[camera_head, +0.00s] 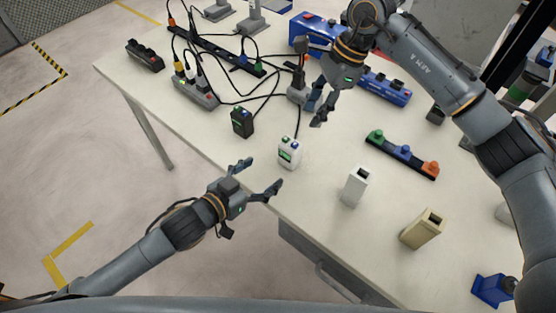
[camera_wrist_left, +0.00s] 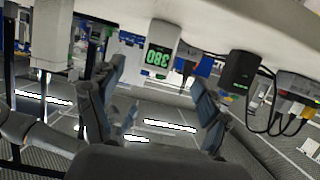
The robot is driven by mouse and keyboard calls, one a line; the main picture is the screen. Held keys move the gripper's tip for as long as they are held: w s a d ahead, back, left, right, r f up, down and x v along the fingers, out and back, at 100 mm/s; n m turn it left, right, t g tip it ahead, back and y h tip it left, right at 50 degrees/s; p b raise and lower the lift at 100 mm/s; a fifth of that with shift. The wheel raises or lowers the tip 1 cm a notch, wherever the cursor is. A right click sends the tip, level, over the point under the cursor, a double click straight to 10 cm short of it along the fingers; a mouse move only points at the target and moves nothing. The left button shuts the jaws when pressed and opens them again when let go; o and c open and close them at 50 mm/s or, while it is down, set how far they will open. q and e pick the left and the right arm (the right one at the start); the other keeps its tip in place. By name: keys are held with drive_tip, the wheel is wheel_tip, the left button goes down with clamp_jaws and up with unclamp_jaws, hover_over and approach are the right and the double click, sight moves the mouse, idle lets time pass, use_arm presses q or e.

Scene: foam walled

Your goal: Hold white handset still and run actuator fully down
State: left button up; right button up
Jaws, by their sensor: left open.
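The white handset (camera_head: 289,152) stands upright near the table's front edge, with a green display and a blue part on top. In the left wrist view the handset (camera_wrist_left: 162,48) appears upside down, its green display reading 380. My left gripper (camera_head: 258,177) is open and empty, just off the table's front edge, with its fingers pointing towards the handset but apart from it. In the left wrist view its fingers (camera_wrist_left: 158,95) lie to either side of the handset. My right gripper (camera_head: 315,114) hangs above the table behind the handset, fingers apart, with nothing visible between them.
A black device (camera_head: 242,122) stands left of the handset. A white block (camera_head: 354,187) and a beige block (camera_head: 421,229) stand to its right. A strip with green, blue and orange parts (camera_head: 402,154) lies behind them. Cables and power strips (camera_head: 195,92) crowd the back left.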

sight(285, 158)
use_arm(q)
drive_tip(key=x, duration=0.9)
drive_tip(key=shift+w+d+f, duration=0.2)
drive_tip(key=shift+w, duration=0.05)
drive_tip(key=c, duration=1.3)
use_arm(e)
clamp_jaws()
